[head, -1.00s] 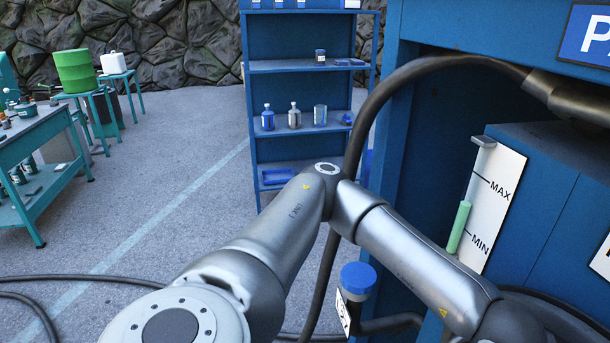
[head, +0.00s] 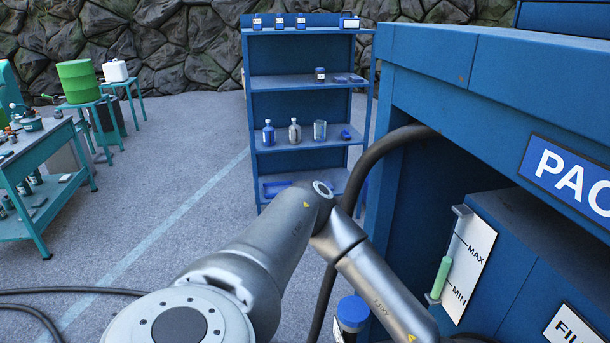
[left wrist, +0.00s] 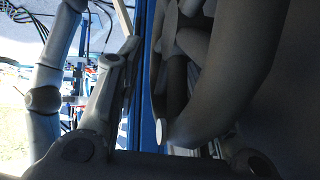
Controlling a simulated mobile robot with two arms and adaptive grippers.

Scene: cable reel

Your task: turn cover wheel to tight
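I cannot make out a cover wheel in either view. My left arm reaches across the lower middle of the head view toward the blue cabinet (head: 440,55), and its hand end is out of that picture at the bottom right. In the left wrist view, dark gripper parts line the bottom edge and a grey jointed part rises at the left. A thick dark curved shape fills the right side. The view is too dark to tell the finger opening or any contact. My right gripper is not in view.
A blue-capped filler neck (head: 352,312) stands below my forearm. A thick black hose (head: 378,152) curves from the cabinet to the floor. A level gauge (head: 467,262) is inside the cabinet. A blue shelf (head: 308,82) and a workbench (head: 38,150) stand farther back, with open floor between.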

